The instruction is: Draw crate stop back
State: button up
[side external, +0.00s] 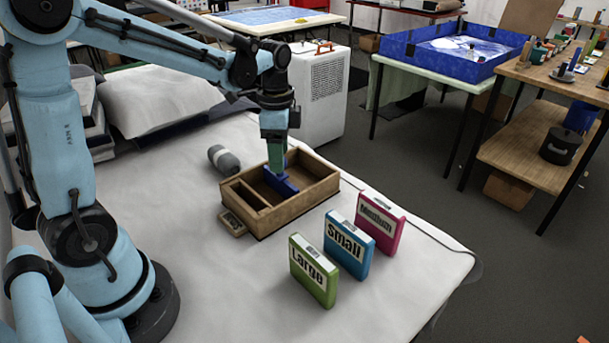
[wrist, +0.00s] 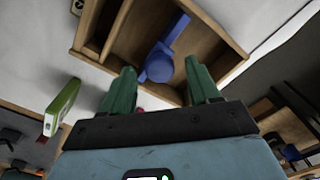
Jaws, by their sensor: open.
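The wooden crate (side external: 298,207) stands on the white-covered table and is split into compartments by wooden dividers. In the wrist view, its wall (wrist: 92,62) crosses the upper part. A blue stop (side external: 284,183) is inside the crate's larger compartment. In the wrist view, the stop (wrist: 160,62) shows a rounded end and a narrower bar running up and right. My gripper (side external: 273,158) points down over the crate, above the stop. Its green fingers (wrist: 161,85) are apart, one on each side of the stop's rounded end in the picture. I cannot tell whether they touch it.
A grey roll (side external: 224,160) lies behind.

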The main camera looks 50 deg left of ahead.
jog(key=shift+f, duration=0.4)
grip_shut()
